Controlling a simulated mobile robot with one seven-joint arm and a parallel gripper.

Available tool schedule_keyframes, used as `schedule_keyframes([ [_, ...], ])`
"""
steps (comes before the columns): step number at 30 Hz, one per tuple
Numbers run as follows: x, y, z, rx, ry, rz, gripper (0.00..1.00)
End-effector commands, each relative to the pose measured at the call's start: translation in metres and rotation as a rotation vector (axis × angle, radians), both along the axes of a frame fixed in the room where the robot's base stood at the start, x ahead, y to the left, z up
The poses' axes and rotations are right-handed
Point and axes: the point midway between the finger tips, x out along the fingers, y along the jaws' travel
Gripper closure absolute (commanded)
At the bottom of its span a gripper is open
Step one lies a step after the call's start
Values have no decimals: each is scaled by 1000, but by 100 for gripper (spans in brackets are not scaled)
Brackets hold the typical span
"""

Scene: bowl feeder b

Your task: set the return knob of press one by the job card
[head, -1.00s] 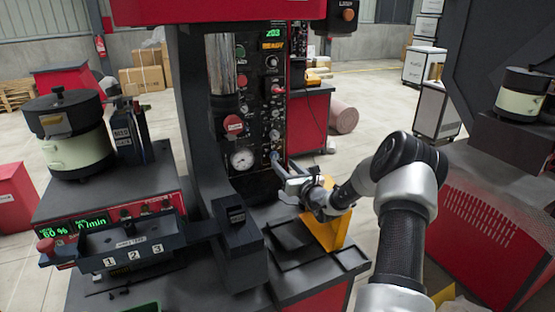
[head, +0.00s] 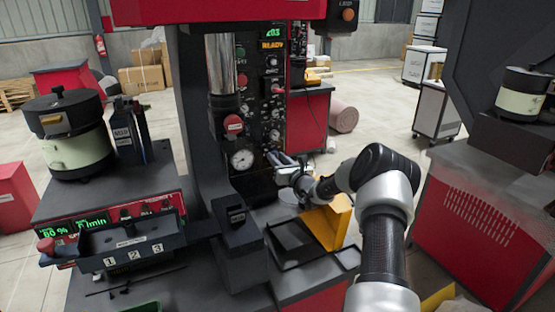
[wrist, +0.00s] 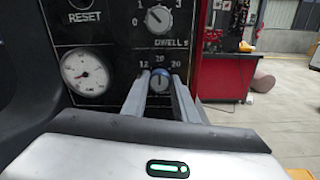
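My gripper (head: 275,165) is at the lower part of the dark control panel (head: 262,110) of the press. In the wrist view its two fingers (wrist: 160,85) stand apart, one on each side of a small blue-capped knob (wrist: 160,77). I cannot tell whether they touch it. The knob's scale shows numbers including 12 and 20; its own label is hidden or out of view. Its pointer is too small to read surely. Above it is a dial knob (wrist: 158,17) marked DWELL S. I see no readable job card.
A round gauge (wrist: 85,72) is left of the knob. A yellow bracket (head: 328,222) stands under my arm, beside a dark tray (head: 290,262). A bowl feeder (head: 78,150) and a numbered tray (head: 125,262) are at left.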

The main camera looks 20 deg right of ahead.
Motion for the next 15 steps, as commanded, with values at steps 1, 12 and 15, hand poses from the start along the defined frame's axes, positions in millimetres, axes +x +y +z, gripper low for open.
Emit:
schedule_keyframes([
  [1, 0, 0, 0, 0, 0, 0, 96],
  [12, 0, 1, -2, -84, -4, 1, 96],
  [15, 0, 1, -3, -148, -6, 2, 96],
])
